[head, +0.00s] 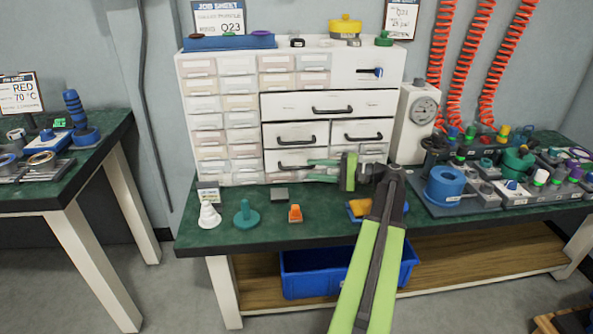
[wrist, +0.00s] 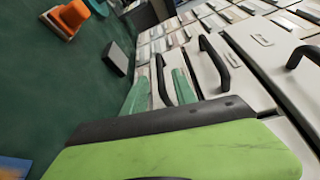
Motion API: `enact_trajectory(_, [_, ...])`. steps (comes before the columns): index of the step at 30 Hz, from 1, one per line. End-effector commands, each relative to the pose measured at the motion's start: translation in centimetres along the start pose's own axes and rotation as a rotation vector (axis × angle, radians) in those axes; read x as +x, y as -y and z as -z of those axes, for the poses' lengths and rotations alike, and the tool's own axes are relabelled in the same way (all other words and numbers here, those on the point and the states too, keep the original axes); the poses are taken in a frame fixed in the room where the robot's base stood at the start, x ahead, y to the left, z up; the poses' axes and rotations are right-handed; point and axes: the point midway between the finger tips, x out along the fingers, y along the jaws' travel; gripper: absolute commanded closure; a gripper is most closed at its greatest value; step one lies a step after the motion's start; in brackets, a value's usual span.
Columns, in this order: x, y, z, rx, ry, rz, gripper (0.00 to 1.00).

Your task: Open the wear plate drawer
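The white drawer cabinet (head: 254,80) stands on the green bench top, with several black-handled drawers in its middle. I cannot read which label names the wear plate drawer. My gripper (head: 311,170) is at the lower left black-handled drawer (head: 273,160), its two teal fingers pointing left and held apart. In the wrist view my gripper (wrist: 163,79) has one finger on each side of that drawer's black handle (wrist: 162,82), with gaps showing. The handle sits between the fingers, not visibly clamped. The drawer front looks flush with the cabinet.
On the bench in front are a white cone (head: 209,216), a teal part (head: 246,216), an orange part (head: 295,213) and a dark block (head: 279,194). A gauge (head: 424,110) stands right of the cabinet. A blue bin (head: 300,274) is below.

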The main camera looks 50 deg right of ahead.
Motion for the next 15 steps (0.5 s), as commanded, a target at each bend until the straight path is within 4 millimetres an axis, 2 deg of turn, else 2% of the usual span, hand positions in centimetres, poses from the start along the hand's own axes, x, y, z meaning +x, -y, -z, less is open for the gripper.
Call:
enact_trajectory(3, [2.8,-0.1,0.0,0.000,0.002,0.000,0.67])
enact_trajectory(7, [5.0,-0.1,0.0,0.001,0.001,0.000,0.67])
enact_trajectory(15, [6.4,0.0,0.1,0.001,-0.002,0.000,0.67])
